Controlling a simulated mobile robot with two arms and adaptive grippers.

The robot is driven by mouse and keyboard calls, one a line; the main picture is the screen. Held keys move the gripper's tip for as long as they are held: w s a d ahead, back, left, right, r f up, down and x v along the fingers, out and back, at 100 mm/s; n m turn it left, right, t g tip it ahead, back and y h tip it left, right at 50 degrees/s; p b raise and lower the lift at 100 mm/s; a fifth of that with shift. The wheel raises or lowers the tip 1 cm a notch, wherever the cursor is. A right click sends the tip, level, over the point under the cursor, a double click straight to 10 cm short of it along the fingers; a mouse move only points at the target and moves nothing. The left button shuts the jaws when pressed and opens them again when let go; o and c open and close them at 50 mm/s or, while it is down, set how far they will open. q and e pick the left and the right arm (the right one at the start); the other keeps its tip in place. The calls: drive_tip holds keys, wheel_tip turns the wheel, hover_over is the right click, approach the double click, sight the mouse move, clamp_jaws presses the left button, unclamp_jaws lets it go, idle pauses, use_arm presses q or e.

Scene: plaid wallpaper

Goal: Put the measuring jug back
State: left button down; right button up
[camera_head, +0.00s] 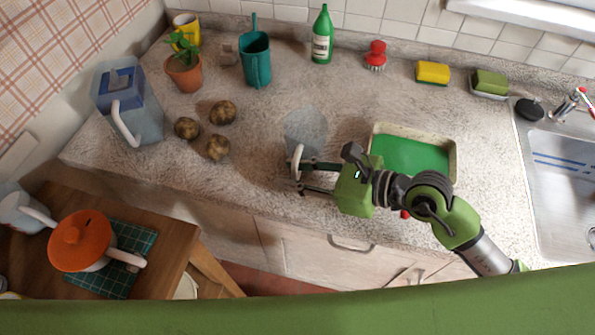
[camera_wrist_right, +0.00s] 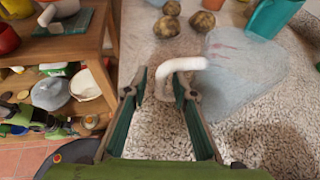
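The measuring jug (camera_head: 308,128) is clear with a white handle and stands on the speckled worktop near its front edge. In the right wrist view the jug (camera_wrist_right: 238,72) shows red markings. My right gripper (camera_head: 297,178) is open at the jug's handle, which faces the front edge. In the right wrist view the fingertips (camera_wrist_right: 160,82) are on either side of the lower handle end; contact is not clear. A dark and green part at the left edge of that view may be my left gripper; its fingers cannot be made out.
A green-lined tray (camera_head: 450,158) stands right of the jug, under my right arm. Several potatoes (camera_head: 222,113) and a blue-lidded filter jug (camera_head: 140,122) are to the left. The sink (camera_head: 560,190) is far right.

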drive_tip(key=shift+r, duration=0.2)
drive_tip(key=shift+s+d, duration=0.1)
drive_tip(key=shift+d, duration=0.2)
drive_tip(key=b+v, duration=0.3)
drive_tip(key=v, duration=0.8)
drive_tip(key=shift+d, duration=0.15)
drive_tip(key=shift+r, duration=0.15)
